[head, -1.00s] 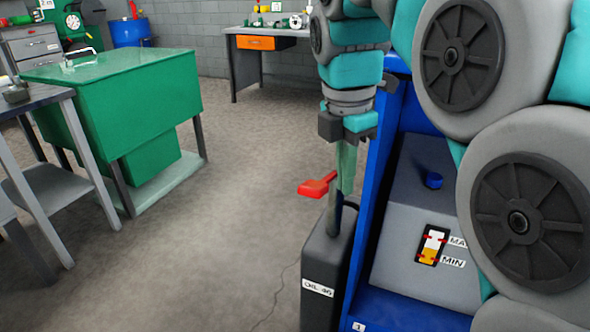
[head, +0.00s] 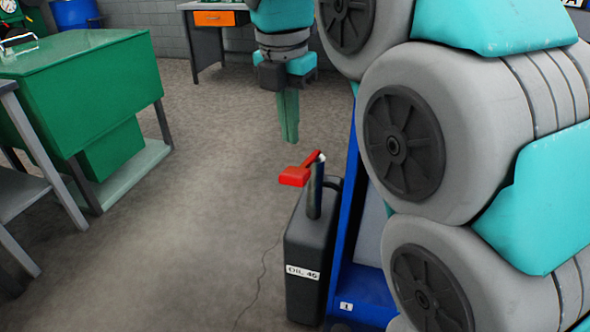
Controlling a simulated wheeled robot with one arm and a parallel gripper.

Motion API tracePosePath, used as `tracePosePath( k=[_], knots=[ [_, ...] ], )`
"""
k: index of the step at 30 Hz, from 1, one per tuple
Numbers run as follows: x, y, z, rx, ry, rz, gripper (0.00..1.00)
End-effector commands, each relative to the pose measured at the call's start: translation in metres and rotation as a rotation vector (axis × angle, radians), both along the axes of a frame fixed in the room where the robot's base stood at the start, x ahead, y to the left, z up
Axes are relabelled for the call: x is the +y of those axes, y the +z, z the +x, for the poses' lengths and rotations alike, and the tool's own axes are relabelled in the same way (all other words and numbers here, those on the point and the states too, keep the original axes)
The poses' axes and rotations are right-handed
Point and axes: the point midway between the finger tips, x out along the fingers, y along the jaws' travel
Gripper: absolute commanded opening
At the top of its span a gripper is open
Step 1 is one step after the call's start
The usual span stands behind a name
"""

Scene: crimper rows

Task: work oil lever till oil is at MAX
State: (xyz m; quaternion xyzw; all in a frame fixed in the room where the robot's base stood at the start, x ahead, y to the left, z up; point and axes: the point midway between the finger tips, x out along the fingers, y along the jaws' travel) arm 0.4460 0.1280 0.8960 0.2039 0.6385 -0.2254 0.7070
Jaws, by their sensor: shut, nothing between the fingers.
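The red oil lever (head: 298,174) sticks out to the left from the top of a metal post (head: 316,190). The post stands on a dark grey oil unit (head: 307,252) labelled "OIL 46". My gripper (head: 289,140) points down with its green fingers shut and empty. In the picture it is just above and a little left of the lever, with a gap between them. How far apart they are in depth I cannot tell. The blue machine (head: 350,290) stands to the right of the oil unit. My arm hides its oil gauge, so the oil level does not show.
A green cabinet (head: 90,85) stands at the left beside a grey table (head: 22,190). A workbench with an orange drawer (head: 214,18) is at the back. The floor between cabinet and oil unit is clear.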

Motion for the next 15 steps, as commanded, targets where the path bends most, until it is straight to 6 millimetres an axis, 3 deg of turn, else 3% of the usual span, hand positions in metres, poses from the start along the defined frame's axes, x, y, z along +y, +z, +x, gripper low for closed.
tracePosePath(
  k=[15],
  knots=[
    [-0.004,-0.053,0.004,0.005,-0.005,-0.001,0.00]
  ],
)
